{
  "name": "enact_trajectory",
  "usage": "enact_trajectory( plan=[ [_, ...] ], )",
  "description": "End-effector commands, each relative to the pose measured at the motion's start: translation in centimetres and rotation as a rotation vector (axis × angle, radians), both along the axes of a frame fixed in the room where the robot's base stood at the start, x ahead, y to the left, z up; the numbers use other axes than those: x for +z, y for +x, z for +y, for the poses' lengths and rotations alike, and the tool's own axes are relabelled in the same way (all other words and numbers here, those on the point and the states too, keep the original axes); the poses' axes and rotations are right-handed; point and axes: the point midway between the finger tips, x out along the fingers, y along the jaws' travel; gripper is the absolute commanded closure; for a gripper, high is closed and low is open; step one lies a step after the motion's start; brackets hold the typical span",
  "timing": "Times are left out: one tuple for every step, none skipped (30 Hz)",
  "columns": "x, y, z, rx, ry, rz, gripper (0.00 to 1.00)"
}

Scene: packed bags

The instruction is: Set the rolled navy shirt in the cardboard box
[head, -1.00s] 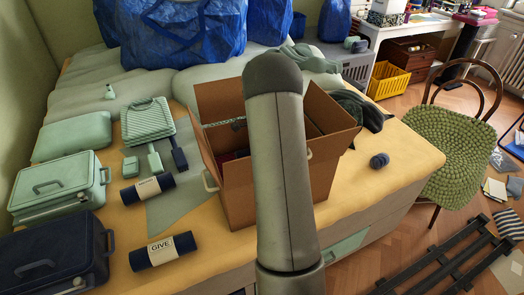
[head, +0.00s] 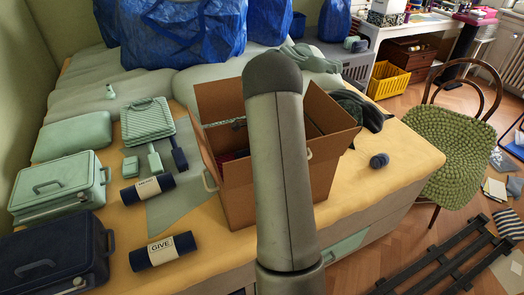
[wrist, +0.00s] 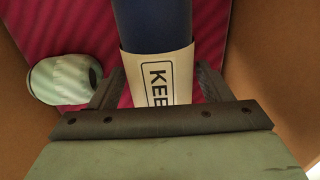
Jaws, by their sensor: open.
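The cardboard box (head: 237,192) stands open on the bed, its flaps spread. My arm stands in front of it and hides part of its inside and my gripper in the head view. In the wrist view my gripper (wrist: 158,86) is inside the box with its fingers open. A rolled navy shirt (wrist: 153,25) with a white label reading "KEE…" lies between the fingers, one on each side. I cannot tell whether the fingers touch it. Below it is a magenta surface (wrist: 95,28). The shirt does not show in the head view.
A pale rolled item (wrist: 62,80) lies left of the shirt. Two other navy rolls, one labelled "GIVE" (head: 162,251) and one above it (head: 147,189), lie on the bed left of the box. A small dark ball (head: 379,160) lies right of it.

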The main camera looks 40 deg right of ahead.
Motion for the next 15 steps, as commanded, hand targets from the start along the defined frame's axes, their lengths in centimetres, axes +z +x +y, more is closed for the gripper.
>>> enact_trajectory(
  plan=[
    [0.3,0.0,0.0,0.0,0.0,-0.001,0.28],
    [0.5,0.0,0.0,0.0,0.0,-0.001,0.28],
    [0.7,0.0,0.0,0.0,-0.001,-0.001,0.28],
    [0.8,0.0,0.0,0.0,-0.001,-0.001,0.28],
    [1.0,0.0,0.0,0.0,-0.001,-0.001,0.28],
    [1.2,0.0,0.0,0.0,-0.001,-0.001,0.28],
    [1.3,0.0,0.0,0.0,0.0,-0.001,0.28],
    [1.5,0.0,0.0,0.0,0.0,-0.001,0.28],
    [1.7,0.0,0.0,-0.001,0.0,-0.001,0.28],
    [1.8,0.0,0.0,-0.001,0.0,-0.001,0.28],
    [2.0,0.0,0.0,-0.001,0.0,0.0,0.28],
    [2.2,0.0,0.0,-0.001,0.0,0.0,0.28],
    [2.3,0.0,0.0,-0.001,0.0,0.0,0.28],
    [2.5,0.0,0.0,-0.001,0.0,0.0,0.28],
    [2.7,0.0,0.0,0.0,0.0,0.0,0.28]
  ],
)
